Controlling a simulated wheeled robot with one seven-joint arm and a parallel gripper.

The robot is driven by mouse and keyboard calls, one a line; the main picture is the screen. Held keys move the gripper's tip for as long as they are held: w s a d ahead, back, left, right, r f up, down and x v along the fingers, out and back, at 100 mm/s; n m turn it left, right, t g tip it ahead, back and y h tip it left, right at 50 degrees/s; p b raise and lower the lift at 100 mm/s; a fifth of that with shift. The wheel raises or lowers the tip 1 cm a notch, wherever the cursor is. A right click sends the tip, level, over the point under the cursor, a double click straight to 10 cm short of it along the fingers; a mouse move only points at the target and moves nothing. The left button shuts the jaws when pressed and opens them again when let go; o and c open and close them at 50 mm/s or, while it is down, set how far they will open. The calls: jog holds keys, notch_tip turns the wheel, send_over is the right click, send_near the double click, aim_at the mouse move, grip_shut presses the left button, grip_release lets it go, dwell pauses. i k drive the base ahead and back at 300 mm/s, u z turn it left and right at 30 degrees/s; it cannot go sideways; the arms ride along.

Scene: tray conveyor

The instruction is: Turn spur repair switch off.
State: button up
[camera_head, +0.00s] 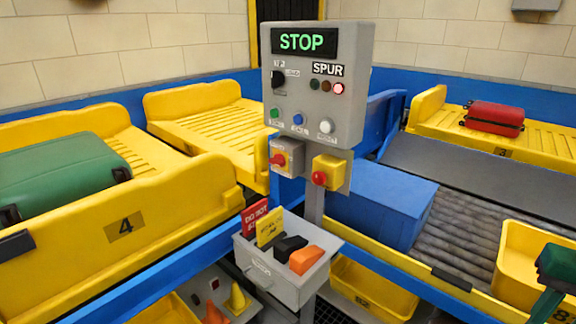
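A grey control panel (349,95) stands on a post in the middle, with a green STOP display (304,41) on top. A small grey switch box (293,146) with a red handle (277,159) hangs at its lower left and looks like the repair switch. Its label and the handle's exact setting are too small to read. A yellow box (329,164) with a round red button (319,178) hangs beside it. Under the SPUR label (327,69), the red lamp (338,88) looks lit and the other two look dark.
A grey tray (270,283) below the panel holds a red tag (255,216), a yellow tag (269,229) and black and orange items. Yellow conveyor trays (172,226) flank the panel, with green (60,172) and red (494,118) suitcases. A blue box (385,202) sits right behind.

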aim_at(278, 160)
jog(key=k, duration=0.9)
jog(key=u, duration=0.55)
jog(key=i, duration=1)
